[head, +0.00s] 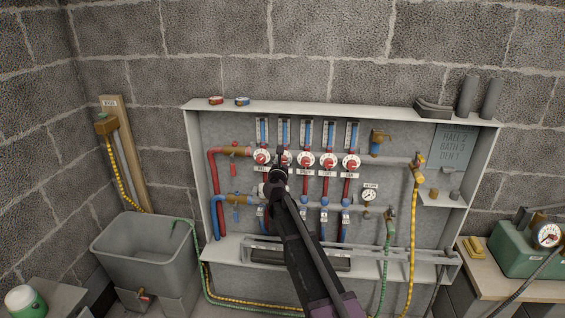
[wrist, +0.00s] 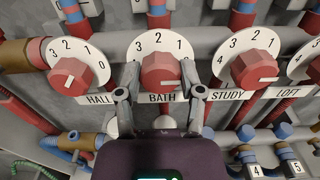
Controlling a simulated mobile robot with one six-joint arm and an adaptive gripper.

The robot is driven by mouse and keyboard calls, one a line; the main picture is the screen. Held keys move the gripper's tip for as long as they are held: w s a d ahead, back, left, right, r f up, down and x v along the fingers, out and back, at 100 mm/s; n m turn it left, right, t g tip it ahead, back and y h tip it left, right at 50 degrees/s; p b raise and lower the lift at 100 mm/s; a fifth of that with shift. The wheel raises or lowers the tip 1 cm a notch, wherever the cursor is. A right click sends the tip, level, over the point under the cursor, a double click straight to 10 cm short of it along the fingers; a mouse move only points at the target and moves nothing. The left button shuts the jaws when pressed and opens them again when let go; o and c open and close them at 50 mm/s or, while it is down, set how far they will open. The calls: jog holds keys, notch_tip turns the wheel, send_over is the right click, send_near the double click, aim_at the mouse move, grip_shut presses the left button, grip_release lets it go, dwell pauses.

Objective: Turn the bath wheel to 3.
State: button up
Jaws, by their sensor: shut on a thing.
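The bath wheel (wrist: 160,68) is a red knob on a white dial above the label BATH in the wrist view. The digits 3, 2 and 1 show along its top; its lower right is hidden by a finger. A pale mark on the knob's lower face seems to point right, away from the 3. My gripper (wrist: 160,80) has one grey finger on each side of this knob and is shut on it. In the head view my gripper (head: 279,168) covers much of the wheel, second from the left in the row.
The hall wheel (wrist: 73,72) is close on the left and the study wheel (wrist: 252,68) close on the right. Red and blue pipes run above and below. A grey plate (head: 455,145) at the panel's right lists rooms with numbers, including BATH 3.

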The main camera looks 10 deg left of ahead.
jog(key=shift+n, duration=0.3)
jog(key=n, duration=0.6)
jog(key=shift+w, duration=0.1)
jog(key=n, duration=0.3)
jog(key=shift+a+n, duration=0.1)
jog(key=shift+n, duration=0.2)
jog(key=n, duration=0.3)
jog(key=shift+n, duration=0.4)
jog(key=n, duration=0.6)
jog(key=shift+f, duration=0.1)
jog(key=n, duration=0.6)
jog(key=shift+n, duration=0.4)
